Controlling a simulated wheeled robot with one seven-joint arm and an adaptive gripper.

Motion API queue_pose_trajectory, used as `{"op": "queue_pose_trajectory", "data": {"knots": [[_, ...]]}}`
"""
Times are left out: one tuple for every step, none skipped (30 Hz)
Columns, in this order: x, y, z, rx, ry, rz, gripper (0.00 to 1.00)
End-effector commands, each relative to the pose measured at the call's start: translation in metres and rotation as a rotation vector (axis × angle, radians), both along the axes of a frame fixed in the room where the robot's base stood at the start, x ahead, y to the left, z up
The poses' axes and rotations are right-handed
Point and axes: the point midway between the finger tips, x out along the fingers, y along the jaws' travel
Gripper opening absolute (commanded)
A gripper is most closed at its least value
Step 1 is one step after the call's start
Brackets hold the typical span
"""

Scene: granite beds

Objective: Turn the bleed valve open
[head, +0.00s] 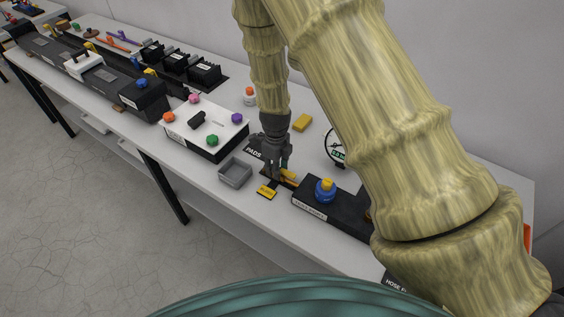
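A black block (345,217) lies on the long bench near the middle right, with a label on its front too small to read surely. A round blue knob with a yellow top (325,190) stands on it. I cannot tell for sure whether this is the bleed valve. My gripper (277,174) points down just left of the block, close to a yellow piece (288,175) low beside its fingers. I cannot tell whether they touch. The fingers are small and dark here, and their opening is unclear.
A yellow tag (267,191) and a grey tray (235,173) lie near my gripper. A white-topped box with coloured knobs (222,125) stands to the left. A round gauge (335,147), a yellow block (302,123) and a white bottle (249,97) stand behind. My arm hides the bench's right part.

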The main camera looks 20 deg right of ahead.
Motion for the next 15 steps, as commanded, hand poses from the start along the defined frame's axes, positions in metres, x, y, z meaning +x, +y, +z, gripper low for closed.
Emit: {"op": "queue_pose_trajectory", "data": {"knots": [[0.001,0.000,0.000,0.000,-0.001,0.000,0.31],[0.001,0.000,0.001,0.000,-0.001,0.000,0.31],[0.001,0.000,0.001,0.000,-0.003,0.001,0.31],[0.001,0.000,0.002,0.000,-0.003,0.001,0.31],[0.002,0.000,0.003,-0.001,-0.003,0.001,0.31],[0.002,-0.001,0.006,-0.001,-0.003,0.001,0.31],[0.002,-0.001,0.008,-0.001,-0.005,0.001,0.31],[0.002,-0.001,0.010,-0.001,-0.005,0.001,0.31],[0.002,-0.001,0.014,-0.001,-0.005,0.001,0.31],[0.002,-0.001,0.017,-0.002,-0.006,0.001,0.31],[0.002,-0.001,0.020,-0.002,-0.006,0.001,0.31],[0.002,-0.001,0.024,-0.002,-0.006,0.001,0.31],[0.002,-0.001,0.027,-0.002,-0.006,0.001,0.31],[0.002,-0.001,0.029,-0.002,-0.006,0.001,0.31],[0.002,-0.001,0.033,-0.002,-0.006,0.000,0.31]]}}
